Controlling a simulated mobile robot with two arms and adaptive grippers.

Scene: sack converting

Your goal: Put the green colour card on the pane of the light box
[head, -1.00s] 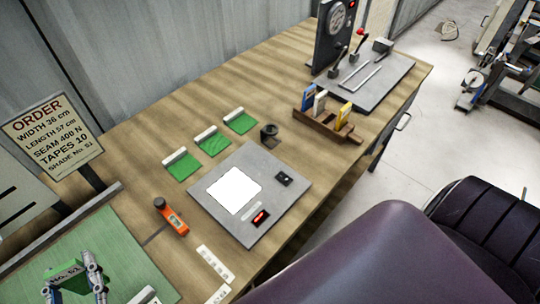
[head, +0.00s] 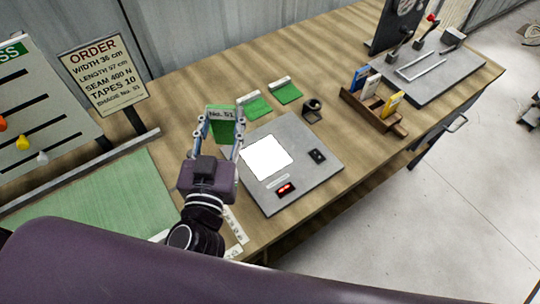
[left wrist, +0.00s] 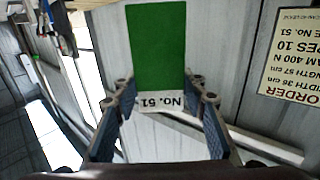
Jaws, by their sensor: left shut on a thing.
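My left gripper (head: 221,133) is shut on a green colour card (head: 222,128) with a white strip reading "No. 51". In the left wrist view the card (left wrist: 157,45) stands out from between the fingertips, its label end at the gripper. In the head view the gripper is just left of the light box (head: 319,181), apart from the pane. The light box is a grey plate with a bare, bright white pane (head: 267,157). My right gripper is not in view.
Two other green cards (head: 254,105) (head: 286,92) lie behind the light box. A small dark round object (head: 313,108) is near its back corner. A wooden rack (head: 372,112) stands to the right. A green mat (head: 100,205) and the order sign (head: 103,75) are at left.

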